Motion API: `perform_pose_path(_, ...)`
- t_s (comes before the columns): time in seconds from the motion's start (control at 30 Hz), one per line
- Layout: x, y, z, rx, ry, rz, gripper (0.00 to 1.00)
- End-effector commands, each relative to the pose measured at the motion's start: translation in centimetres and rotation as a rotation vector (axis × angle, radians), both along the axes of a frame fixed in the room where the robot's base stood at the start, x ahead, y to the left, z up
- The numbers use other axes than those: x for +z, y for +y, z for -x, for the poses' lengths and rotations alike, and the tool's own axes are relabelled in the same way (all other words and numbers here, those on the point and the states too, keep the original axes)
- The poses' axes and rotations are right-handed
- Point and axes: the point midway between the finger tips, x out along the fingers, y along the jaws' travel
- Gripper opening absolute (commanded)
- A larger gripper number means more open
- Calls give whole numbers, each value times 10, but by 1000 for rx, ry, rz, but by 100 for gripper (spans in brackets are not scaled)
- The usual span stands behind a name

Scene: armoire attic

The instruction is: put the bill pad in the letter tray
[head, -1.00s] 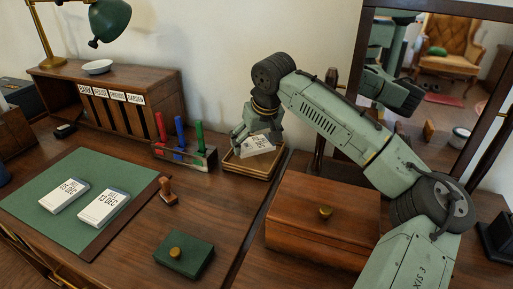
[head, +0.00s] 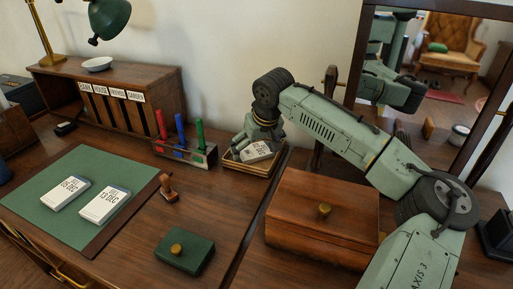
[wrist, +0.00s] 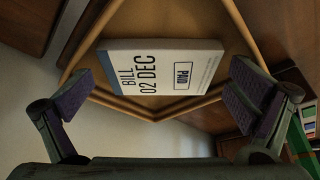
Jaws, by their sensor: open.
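A white bill pad marked "02 DEC" (head: 258,151) lies within the wooden letter tray (head: 236,168) at the desk's right end. In the wrist view, this bill pad (wrist: 163,68) reads "BILL 02 DEC" with a boxed "PAID", and the tray's rim (wrist: 150,112) runs around it. My gripper (wrist: 160,92) is open, with one finger on each side of the pad and visible gaps between. In the head view my gripper (head: 250,146) is low at the tray and partly hides its contents. Two other bill pads, "05 DEC" (head: 65,194) and "13 DEC" (head: 104,205), lie on the green blotter.
A stamp rack (head: 190,155) with red, blue and green handles stands left of the tray. A wooden box (head: 322,218) sits to its right, below a mirror (head: 440,70). A hand stamp (head: 168,188) and a green box (head: 184,251) stand on the front desk.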

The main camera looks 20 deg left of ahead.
Motion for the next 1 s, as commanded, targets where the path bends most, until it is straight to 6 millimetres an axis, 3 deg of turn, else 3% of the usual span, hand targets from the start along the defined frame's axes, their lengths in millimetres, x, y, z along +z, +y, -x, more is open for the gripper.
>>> perform_pose_path(0.37, 9, -2, 1, 0, -2, -1, 100)
perform_pose_path(0.8, 90, -24, 26, 0, -2, -1, 100)
perform_pose_path(1.0, 110, -30, 32, 0, 0, 0, 100)
